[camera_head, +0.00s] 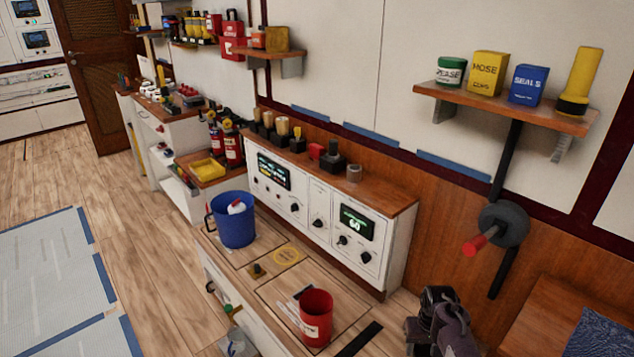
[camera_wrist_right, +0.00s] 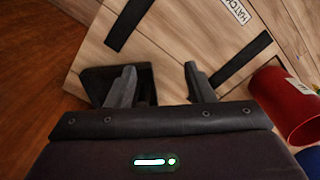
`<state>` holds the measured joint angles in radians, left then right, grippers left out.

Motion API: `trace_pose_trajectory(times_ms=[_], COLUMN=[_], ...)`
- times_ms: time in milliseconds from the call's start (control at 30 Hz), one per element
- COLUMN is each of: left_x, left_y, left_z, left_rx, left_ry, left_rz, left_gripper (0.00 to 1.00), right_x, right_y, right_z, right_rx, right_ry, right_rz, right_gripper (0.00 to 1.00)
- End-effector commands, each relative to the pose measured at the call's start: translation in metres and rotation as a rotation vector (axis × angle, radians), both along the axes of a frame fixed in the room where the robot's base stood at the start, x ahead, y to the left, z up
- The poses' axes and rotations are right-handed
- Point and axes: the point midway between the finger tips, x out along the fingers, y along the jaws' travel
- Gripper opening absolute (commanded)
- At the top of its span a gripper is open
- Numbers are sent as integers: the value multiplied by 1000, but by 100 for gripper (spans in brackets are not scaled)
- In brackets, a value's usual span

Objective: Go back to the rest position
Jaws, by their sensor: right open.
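My right gripper (camera_head: 437,318) is at the bottom of the head view, right of the red bucket and in front of the wooden wall panel. In the right wrist view its two fingers (camera_wrist_right: 158,82) stand apart, with nothing between them. Below them is a pale wooden surface (camera_wrist_right: 160,45) with black strips. A dark block-like shape lies behind the left finger; I cannot tell what it is. My left gripper does not show.
A red bucket (camera_head: 316,316) and a blue bucket (camera_head: 234,222) stand on the low wooden top. A white control panel cabinet (camera_head: 318,212) is behind them. A wall shelf (camera_head: 505,108) and a grey wheel with red handle (camera_head: 503,224) are at right. Floor at left is open.

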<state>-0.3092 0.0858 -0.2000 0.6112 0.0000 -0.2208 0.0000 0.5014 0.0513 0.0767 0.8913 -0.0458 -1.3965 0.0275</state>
Motion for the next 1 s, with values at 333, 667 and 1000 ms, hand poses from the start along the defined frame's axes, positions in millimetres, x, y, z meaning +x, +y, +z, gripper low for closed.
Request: trace_pose_trajectory(times_ms=[333, 667, 1000], left_x=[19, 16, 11], left_y=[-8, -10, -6], left_z=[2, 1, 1], left_rx=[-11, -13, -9], left_ry=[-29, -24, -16], left_rz=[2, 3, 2], left_gripper=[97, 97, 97], right_x=[-17, -55, -150], right_y=[-3, -1, 31], right_z=[1, 12, 69], right_rx=[-26, -64, -86], right_ry=[-27, -79, -189], right_rz=[14, 51, 151], right_gripper=[48, 48, 48])
